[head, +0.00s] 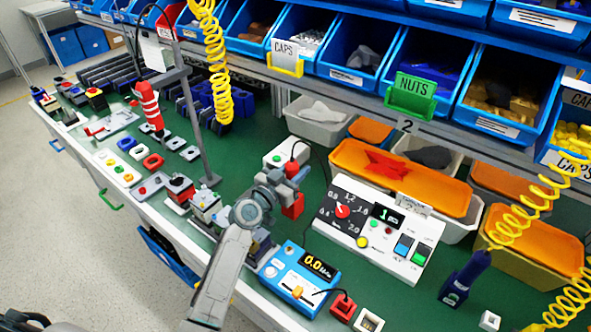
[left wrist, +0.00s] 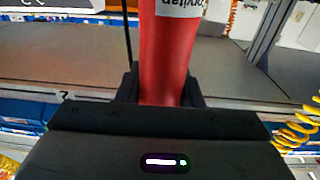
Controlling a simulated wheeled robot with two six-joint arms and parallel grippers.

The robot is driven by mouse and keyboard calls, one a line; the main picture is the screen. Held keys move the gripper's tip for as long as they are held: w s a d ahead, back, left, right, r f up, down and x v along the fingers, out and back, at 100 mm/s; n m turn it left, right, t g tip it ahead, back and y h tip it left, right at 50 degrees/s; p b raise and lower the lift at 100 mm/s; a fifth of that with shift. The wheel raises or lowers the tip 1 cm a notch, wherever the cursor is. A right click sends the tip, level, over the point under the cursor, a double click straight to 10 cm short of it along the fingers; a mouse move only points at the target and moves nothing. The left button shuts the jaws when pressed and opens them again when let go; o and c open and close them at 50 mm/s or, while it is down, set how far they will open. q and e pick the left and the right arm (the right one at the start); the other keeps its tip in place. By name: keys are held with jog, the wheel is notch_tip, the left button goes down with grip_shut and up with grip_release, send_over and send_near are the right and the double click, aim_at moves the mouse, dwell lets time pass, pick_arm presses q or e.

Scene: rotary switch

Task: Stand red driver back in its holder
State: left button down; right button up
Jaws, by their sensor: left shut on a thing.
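My left gripper (head: 291,186) is above the bench, left of the white switch panel. It is shut on the red driver (head: 292,207), whose red body shows just below the jaws. In the left wrist view the red driver (left wrist: 167,50) is a thick red cylinder with a white label, between the dark fingers. Its tip is hard to make out. A white square block with a dark opening (head: 368,320) stands at the bench's front; it looks like an empty holder, but I cannot be sure.
A blue meter (head: 299,278) reading 0.0 and a small red block (head: 343,306) with a cable stand near the front. The white switch panel (head: 376,232) is right of the gripper. A dark blue driver (head: 466,277) stands upright farther right. Yellow coiled cords hang at both sides.

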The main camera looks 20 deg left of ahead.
pick_arm(q)
jog(key=shift+f+b, duration=0.2)
jog(key=shift+b, duration=0.3)
dwell(0.3)
jog(key=c, duration=0.9)
grip_release()
jog(key=shift+f, duration=0.1)
